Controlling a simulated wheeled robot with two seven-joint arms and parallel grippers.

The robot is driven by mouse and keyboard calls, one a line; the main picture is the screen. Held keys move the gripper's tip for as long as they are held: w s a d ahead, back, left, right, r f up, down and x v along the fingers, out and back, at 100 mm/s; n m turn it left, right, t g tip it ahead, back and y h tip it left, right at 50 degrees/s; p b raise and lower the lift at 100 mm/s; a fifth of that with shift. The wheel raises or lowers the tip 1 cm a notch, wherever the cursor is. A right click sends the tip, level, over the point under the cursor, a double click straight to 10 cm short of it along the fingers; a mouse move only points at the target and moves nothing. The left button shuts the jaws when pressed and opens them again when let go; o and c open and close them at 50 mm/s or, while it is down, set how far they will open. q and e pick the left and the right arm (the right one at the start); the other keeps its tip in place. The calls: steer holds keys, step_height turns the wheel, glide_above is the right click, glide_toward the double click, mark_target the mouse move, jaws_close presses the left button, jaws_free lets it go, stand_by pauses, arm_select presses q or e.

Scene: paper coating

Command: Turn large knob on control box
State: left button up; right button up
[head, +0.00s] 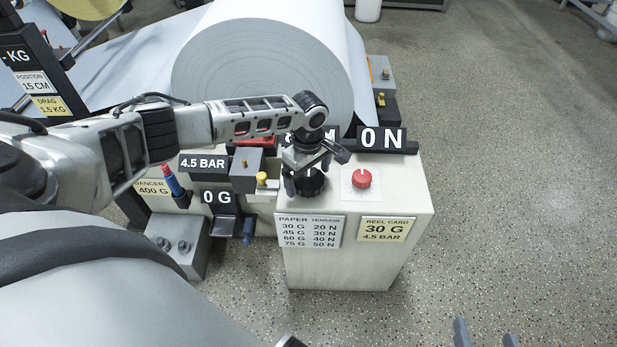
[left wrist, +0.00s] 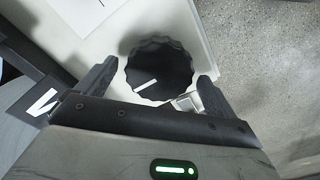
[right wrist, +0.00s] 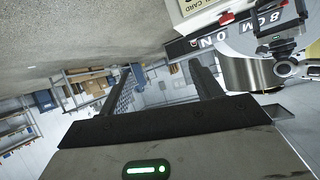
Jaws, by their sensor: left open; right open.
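The control box (head: 345,265) is a cream cabinet in the middle of the head view. Its large knob (head: 312,186) is black and scalloped, on the top left, partly hidden by my left gripper (head: 304,178). In the left wrist view the knob (left wrist: 165,60) has a white pointer line slanting toward the lower left. The left fingers are open, one on each side of the knob; I cannot tell whether they touch it. My right gripper (head: 485,335) is open and empty at the bottom right, away from the box; its fingers also show in the right wrist view (right wrist: 163,85).
A red knob (head: 362,179) sits right of the black one, below a "0 N" display (head: 383,139). A large paper roll (head: 265,65) stands behind. A yellow-capped knob (head: 262,179) and a "0 G" display (head: 217,198) are at the left. The floor at right is clear.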

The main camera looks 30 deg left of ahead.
arm_select(q)
steer(key=shift+f, duration=0.15)
steer(key=shift+c, duration=0.3)
